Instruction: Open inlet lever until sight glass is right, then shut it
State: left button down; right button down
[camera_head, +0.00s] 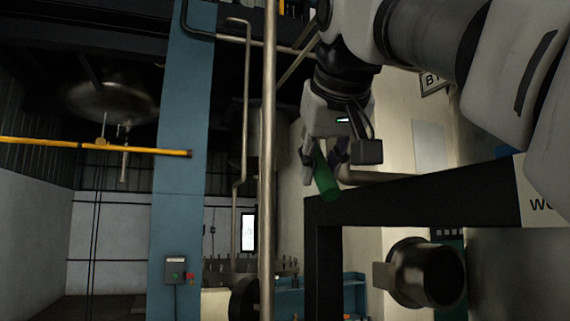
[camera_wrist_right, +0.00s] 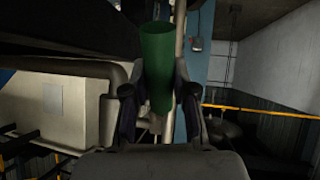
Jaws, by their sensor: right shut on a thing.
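A green cylindrical lever handle (camera_head: 326,178) shows in the head view at my right gripper, tilted, its lower end pointing down. My right gripper (camera_head: 328,158) is shut on it. In the right wrist view, the green handle (camera_wrist_right: 157,65) stands between the two dark fingers of the right gripper (camera_wrist_right: 157,100). The pivot end of the lever is hidden by the gripper. I cannot pick out the sight glass for sure in either view. My left gripper is in neither view.
A dark frame (camera_head: 420,202) runs just below and right of the right gripper. A metal pipe stub (camera_head: 425,273) juts out under it. A vertical pipe (camera_head: 268,150) and a blue column (camera_head: 182,120) stand to the left. A yellow bar (camera_head: 90,145) crosses further left.

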aim_at(323, 162)
jog(key=shift+w+f, duration=0.1)
jog(key=shift+f, duration=0.25)
jog(key=c, duration=1)
grip_release()
jog(key=shift+o, duration=0.5)
jog(key=shift+w+r, duration=0.1)
jog(key=shift+w, duration=0.05)
jog(key=shift+r, duration=0.1)
jog(key=v, duration=0.7)
